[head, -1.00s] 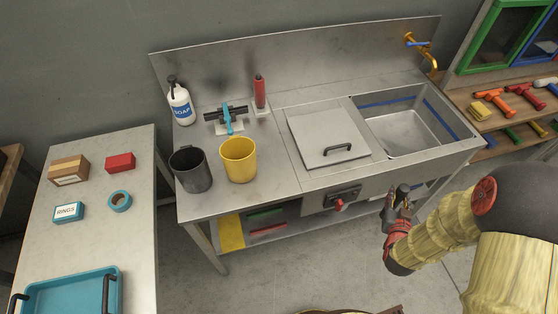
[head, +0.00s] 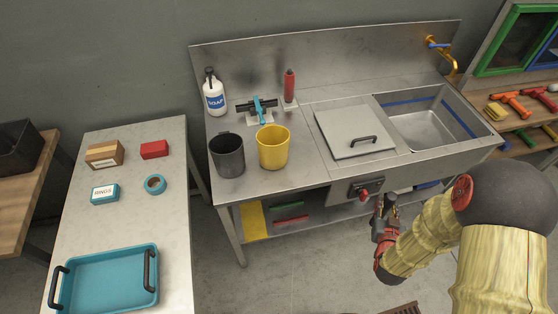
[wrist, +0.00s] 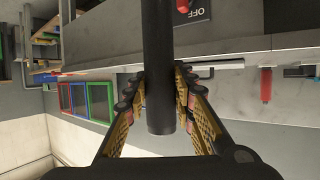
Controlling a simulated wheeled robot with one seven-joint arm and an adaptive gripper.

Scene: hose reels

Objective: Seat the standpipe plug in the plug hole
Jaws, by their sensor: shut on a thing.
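My gripper (head: 386,207) is low in front of the sink bench, below the basin's level. In the wrist view its fingers (wrist: 161,105) are shut on a long dark cylinder, which I take for the standpipe plug (wrist: 159,60). In the head view the plug is hard to tell from the dark fingers. The steel sink basin (head: 432,133) is open, at the right of the bench, up and to the right of my gripper. I cannot make out the plug hole in its floor.
A flat lid with a black handle (head: 352,131) lies left of the basin. A brass tap (head: 450,62) stands behind it. A red-handled switch (head: 364,192) is on the bench front. A yellow mug (head: 273,150) and grey mug (head: 228,157) stand at left.

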